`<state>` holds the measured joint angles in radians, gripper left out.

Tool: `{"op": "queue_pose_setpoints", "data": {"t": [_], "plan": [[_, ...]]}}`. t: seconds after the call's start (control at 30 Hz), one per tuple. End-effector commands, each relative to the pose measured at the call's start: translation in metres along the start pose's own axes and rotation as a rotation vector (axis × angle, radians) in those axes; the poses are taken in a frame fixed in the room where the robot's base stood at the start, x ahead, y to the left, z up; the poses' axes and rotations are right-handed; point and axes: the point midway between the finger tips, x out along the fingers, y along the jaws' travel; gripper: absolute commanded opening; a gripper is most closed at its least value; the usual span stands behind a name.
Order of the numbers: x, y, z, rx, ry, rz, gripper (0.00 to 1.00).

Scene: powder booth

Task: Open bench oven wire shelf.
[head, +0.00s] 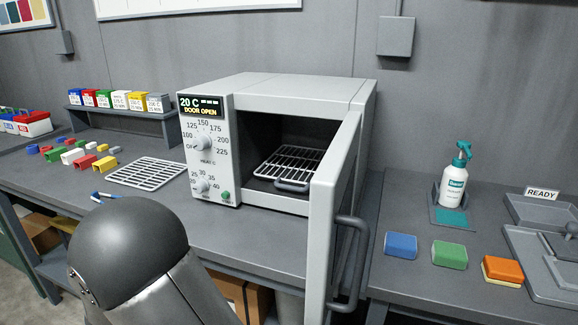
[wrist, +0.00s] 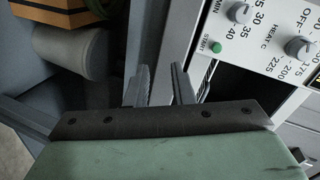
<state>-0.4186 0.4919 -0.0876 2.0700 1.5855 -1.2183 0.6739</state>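The bench oven (head: 290,92) stands on the bench with its door (head: 335,200) swung open toward me. Its display reads 20 C, DOOR OPEN. The wire shelf (head: 292,161) is inside the cavity, with a grey handle (head: 293,187) at its front edge near the opening. In the wrist view my gripper (wrist: 160,85) has two dark fingers apart with nothing between them. The oven's control panel (wrist: 265,35) is beyond them at upper right, beside part of the dark cavity (wrist: 232,92). The wire shelf is not clear there. The head view shows my arm but not my gripper.
The open door with its bar handle (head: 350,262) juts over the bench front. A separate wire rack (head: 147,173) lies left of the oven. Coloured blocks (head: 448,255) and a spray bottle (head: 455,180) are on the right. Bench space in front of the oven is clear.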

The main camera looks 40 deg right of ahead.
Motion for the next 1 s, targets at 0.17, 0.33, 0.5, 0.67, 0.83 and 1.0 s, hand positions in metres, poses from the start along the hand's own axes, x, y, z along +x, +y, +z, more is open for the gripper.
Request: {"op": "queue_pose_setpoints", "data": {"t": [0.17, 0.33, 0.5, 0.67, 0.83, 1.0], "plan": [[-0.006, -0.045, -0.05, 0.106, 0.23, -0.025, 0.22], [0.019, -0.09, -0.1, 0.205, 0.314, -0.01, 0.22], [0.036, -0.12, -0.141, 0.276, 0.369, 0.004, 0.22], [0.048, -0.125, -0.154, 0.293, 0.386, 0.007, 0.22], [0.072, -0.123, -0.164, 0.291, 0.387, 0.007, 0.22], [0.107, -0.12, -0.178, 0.29, 0.387, 0.007, 0.22]]}}
